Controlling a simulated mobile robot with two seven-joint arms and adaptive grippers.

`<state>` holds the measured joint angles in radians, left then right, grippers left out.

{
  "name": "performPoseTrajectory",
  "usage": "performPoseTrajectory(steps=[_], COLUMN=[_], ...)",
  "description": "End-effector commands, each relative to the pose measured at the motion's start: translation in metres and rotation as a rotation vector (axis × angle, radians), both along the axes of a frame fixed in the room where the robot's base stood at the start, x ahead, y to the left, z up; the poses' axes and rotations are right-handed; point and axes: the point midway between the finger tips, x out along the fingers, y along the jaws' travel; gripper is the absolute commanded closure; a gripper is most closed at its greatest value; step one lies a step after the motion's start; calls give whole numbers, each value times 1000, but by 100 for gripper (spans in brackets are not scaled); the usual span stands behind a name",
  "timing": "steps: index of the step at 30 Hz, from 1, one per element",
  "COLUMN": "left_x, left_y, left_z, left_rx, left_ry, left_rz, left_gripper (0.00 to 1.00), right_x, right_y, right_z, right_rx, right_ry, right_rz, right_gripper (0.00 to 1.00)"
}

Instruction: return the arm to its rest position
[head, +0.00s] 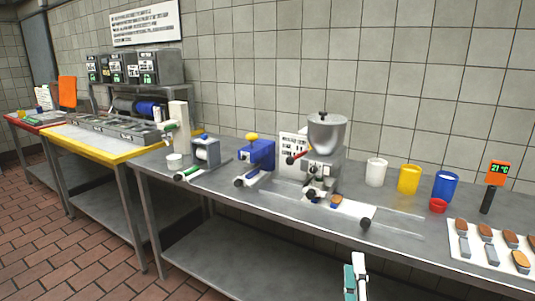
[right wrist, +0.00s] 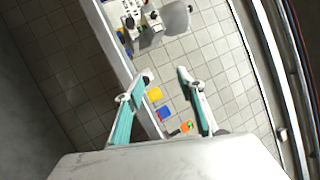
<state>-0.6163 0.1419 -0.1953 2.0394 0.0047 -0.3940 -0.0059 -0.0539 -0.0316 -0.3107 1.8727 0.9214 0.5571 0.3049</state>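My right gripper (head: 356,265) shows at the bottom of the head view, in front of the steel table, with teal and white fingers. In the right wrist view its two fingertips (right wrist: 165,74) are well apart with nothing between them, so it is open and empty. It is apart from the things on the table. The rest of the right arm is out of the head view. I do not see my left gripper in either view.
A white tray (head: 462,255) with several small pieces lies at right.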

Motion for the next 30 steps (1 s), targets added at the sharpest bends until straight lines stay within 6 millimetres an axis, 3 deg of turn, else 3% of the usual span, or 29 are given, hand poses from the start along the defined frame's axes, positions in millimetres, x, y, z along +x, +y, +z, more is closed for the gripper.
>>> performPoseTrajectory(steps=[3, 7, 12, 15, 18, 21, 30], left_x=[-2, -8, -14, -14, -13, -14, -16], left_y=[-4, -8, -9, -9, -10, -10, -9], left_z=[12, 15, 17, 20, 23, 21, 17], left_rx=[-13, -26, -35, -38, -43, -44, -41], left_ry=[1, 15, 30, 28, 26, 29, 38], left_rz=[-1, -2, 1, 3, 5, 6, 5], left_gripper=[60, 60, 60, 60, 60, 60, 60], right_x=[-41, -92, -164, -201, -228, -243, -247], right_y=[31, 52, 45, 31, 18, 10, 7], right_z=[-44, -116, -202, -237, -259, -270, -275], right_rx=[-484, -971, -1470, -1682, -1824, -1902, -1929], right_ry=[136, 290, 456, 528, 575, 601, 609], right_rz=[78, 190, 346, 425, 483, 516, 527], right_gripper=[62, 62, 62, 62, 62, 62, 62])
